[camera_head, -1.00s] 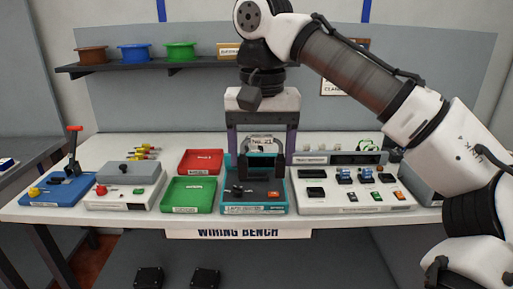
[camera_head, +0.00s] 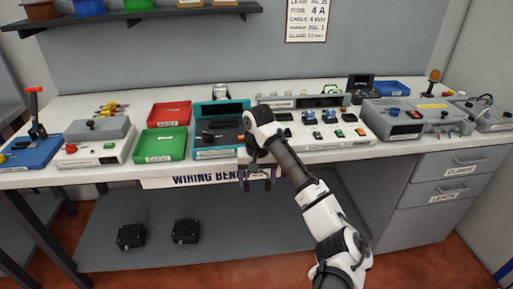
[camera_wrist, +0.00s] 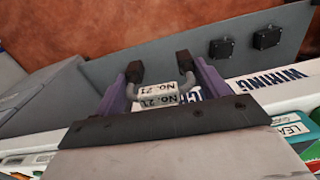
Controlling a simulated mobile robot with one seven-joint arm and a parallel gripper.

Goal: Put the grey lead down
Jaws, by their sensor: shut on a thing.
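The grey lead (camera_wrist: 188,84) shows in the wrist view as a short bent grey cable with white "No. 21" tags. In the head view my gripper (camera_head: 257,183) points down in front of the bench's front edge, below the teal-framed station (camera_head: 217,153). The lead is too small to make out there. In the wrist view the lead is clear of any surface, with the bench edge and lower shelf beyond it.
The bench holds a red tray (camera_head: 169,114), a green tray (camera_head: 160,145), a blue lever press (camera_head: 30,152) and a grey tester (camera_head: 392,118). A blue tray (camera_head: 392,88) stands at the back right. Drawers (camera_head: 455,180) are at right. Two black boxes (camera_head: 131,235) lie on the lower shelf.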

